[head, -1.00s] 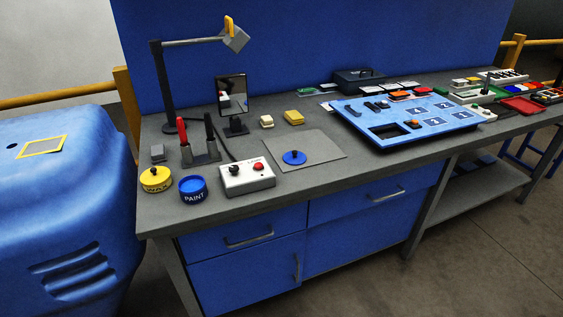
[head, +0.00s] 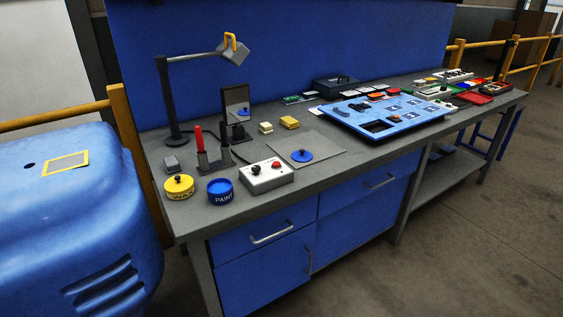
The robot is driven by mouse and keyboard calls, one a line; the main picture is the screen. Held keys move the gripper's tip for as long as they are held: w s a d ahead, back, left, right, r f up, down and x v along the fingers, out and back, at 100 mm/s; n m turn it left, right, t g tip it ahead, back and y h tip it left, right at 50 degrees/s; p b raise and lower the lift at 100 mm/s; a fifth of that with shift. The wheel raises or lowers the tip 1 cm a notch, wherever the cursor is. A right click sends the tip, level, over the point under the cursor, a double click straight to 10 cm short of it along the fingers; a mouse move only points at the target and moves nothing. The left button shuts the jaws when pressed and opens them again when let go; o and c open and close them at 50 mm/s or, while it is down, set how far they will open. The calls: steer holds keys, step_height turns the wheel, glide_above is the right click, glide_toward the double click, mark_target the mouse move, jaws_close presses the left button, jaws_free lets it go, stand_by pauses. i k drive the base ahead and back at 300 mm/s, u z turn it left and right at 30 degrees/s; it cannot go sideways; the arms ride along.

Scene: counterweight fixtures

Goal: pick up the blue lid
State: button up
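The blue lid (head: 302,156) is a small round disc with a dark knob on top. It lies flat on a grey mat (head: 325,144) near the front of the workbench. A blue round tin marked PAINT (head: 220,192) stands to its left, near the front left of the bench; its inside is hard to make out. A yellow round tin marked WAX (head: 178,187) stands further left with a dark knob on top. My gripper is not in this view.
A white box with a black knob and red button (head: 266,175) stands just left of the mat. A lamp (head: 175,100), mirror (head: 237,108) and tool holder (head: 213,158) stand behind. A light blue tray (head: 430,125) lies to the right.

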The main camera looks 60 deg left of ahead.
mark_target(301, 156)
steer(key=z, duration=0.1)
steer(key=k, duration=1.05)
steer(key=u, duration=2.1)
steer(key=i, duration=0.6)
steer(key=z, duration=0.05)
